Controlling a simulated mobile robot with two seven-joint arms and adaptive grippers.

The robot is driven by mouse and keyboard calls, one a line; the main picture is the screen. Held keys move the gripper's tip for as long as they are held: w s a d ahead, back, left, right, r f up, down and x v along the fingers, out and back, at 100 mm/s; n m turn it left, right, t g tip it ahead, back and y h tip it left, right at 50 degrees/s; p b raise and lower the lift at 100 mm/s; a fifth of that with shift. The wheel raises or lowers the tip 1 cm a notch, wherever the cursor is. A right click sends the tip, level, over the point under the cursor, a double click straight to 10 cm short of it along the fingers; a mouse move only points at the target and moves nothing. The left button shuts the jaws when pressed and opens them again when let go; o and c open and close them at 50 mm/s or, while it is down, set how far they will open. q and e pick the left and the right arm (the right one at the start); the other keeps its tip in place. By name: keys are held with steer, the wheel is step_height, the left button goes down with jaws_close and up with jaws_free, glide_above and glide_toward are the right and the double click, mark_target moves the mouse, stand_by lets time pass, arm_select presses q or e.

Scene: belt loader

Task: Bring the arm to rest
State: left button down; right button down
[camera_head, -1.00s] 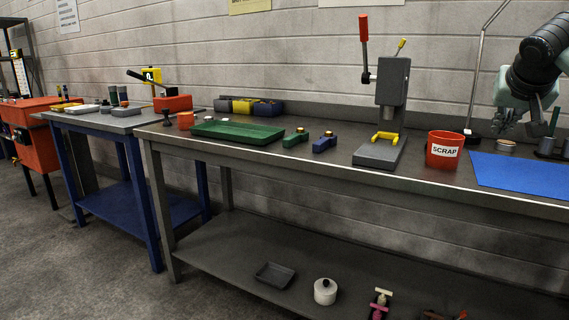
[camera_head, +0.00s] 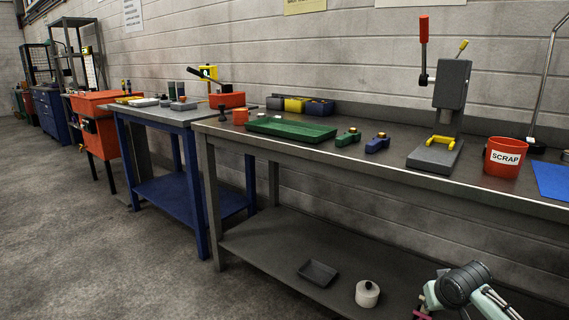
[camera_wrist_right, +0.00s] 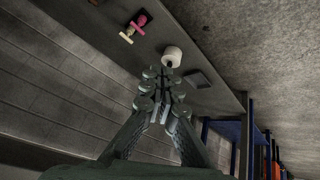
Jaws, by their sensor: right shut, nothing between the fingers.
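My right arm shows at the bottom right of the head view, low in front of the bench's lower shelf; its gripper is out of that view. In the right wrist view my right gripper (camera_wrist_right: 162,98) is shut and empty. Its fingertips point toward a white round pot (camera_wrist_right: 173,56) on the lower shelf, apart from it as far as I can tell. The pot also shows in the head view (camera_head: 367,294). My left gripper is not in view.
The metal workbench (camera_head: 330,164) carries a green tray (camera_head: 290,128), a lever press (camera_head: 450,90) and a red scrap bin (camera_head: 504,158). Its lower shelf (camera_head: 265,245) holds a dark shallow tray (camera_head: 318,272). A blue table (camera_head: 160,120) stands to the left. The floor in front is clear.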

steer(key=s+a+f+n+g+y, duration=0.1)
steer(key=s+a+f, duration=0.2)
steer(key=s+f, duration=0.45)
steer(key=s+a+f+g, duration=0.1)
steer(key=s+a+f, duration=0.3)
steer(key=f, duration=0.6)
steer(key=s+a+f, duration=0.1)
steer(key=s+f, duration=0.4)
steer(key=s, duration=0.4)
steer(key=s+a+f+n+g, duration=0.1)
steer(key=s+a+f, duration=0.1)
steer(key=s+f, duration=0.4)
steer(key=s, duration=0.4)
steer(key=shift+s+f+g, duration=0.15)
steer(key=shift+f+g, duration=0.05)
steer(key=shift+g, duration=0.1)
